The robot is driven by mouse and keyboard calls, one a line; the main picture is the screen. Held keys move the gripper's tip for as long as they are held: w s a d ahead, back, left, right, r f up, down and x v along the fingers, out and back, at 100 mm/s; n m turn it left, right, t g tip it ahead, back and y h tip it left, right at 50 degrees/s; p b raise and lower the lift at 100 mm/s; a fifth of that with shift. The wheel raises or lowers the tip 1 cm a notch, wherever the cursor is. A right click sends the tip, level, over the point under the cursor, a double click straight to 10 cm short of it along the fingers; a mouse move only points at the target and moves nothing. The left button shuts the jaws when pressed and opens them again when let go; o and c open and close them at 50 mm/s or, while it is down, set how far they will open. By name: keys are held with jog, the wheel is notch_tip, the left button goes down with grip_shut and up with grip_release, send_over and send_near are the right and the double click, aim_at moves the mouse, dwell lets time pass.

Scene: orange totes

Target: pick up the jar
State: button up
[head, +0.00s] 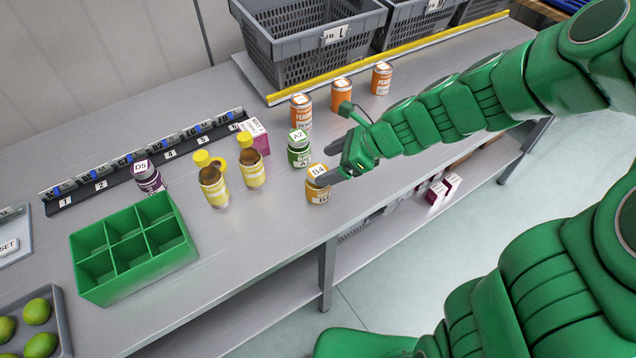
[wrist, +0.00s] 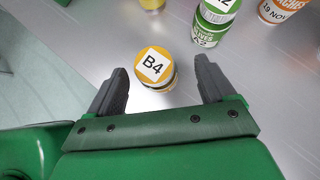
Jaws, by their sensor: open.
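A small jar with a yellow-orange band and a white lid label reading B4 (head: 318,190) stands upright near the front edge of the grey table. In the wrist view the B4 jar (wrist: 157,72) shows its top between my two dark fingers. My gripper (head: 327,164) is open at the jar, one finger partly in front of it; the gripper (wrist: 159,77) is empty. I cannot tell whether a finger touches the jar. A green jar marked A2 (head: 299,150) stands just behind it. A dark purple jar marked D5 (head: 149,178) stands farther left.
Two yellow bottles (head: 251,168) stand left of the B4 jar. Orange cans (head: 301,111) and a pink box (head: 255,136) stand behind. A green divided crate (head: 143,284) is at the front left. Grey baskets (head: 299,75) stand at the back.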

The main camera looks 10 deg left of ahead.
aim_at(319, 171)
jog(key=shift+s+x, duration=0.15)
jog(key=shift+x, duration=0.8)
jog(key=shift+s+x, duration=0.2)
jog(key=shift+x, duration=0.8)
jog(key=shift+s+x, duration=0.15)
jog(key=shift+x, duration=0.8)
jog(key=c, duration=1.3)
jog(key=shift+c, duration=0.2)
jog(key=shift+r, duration=0.1)
jog(key=shift+r, duration=4.95)
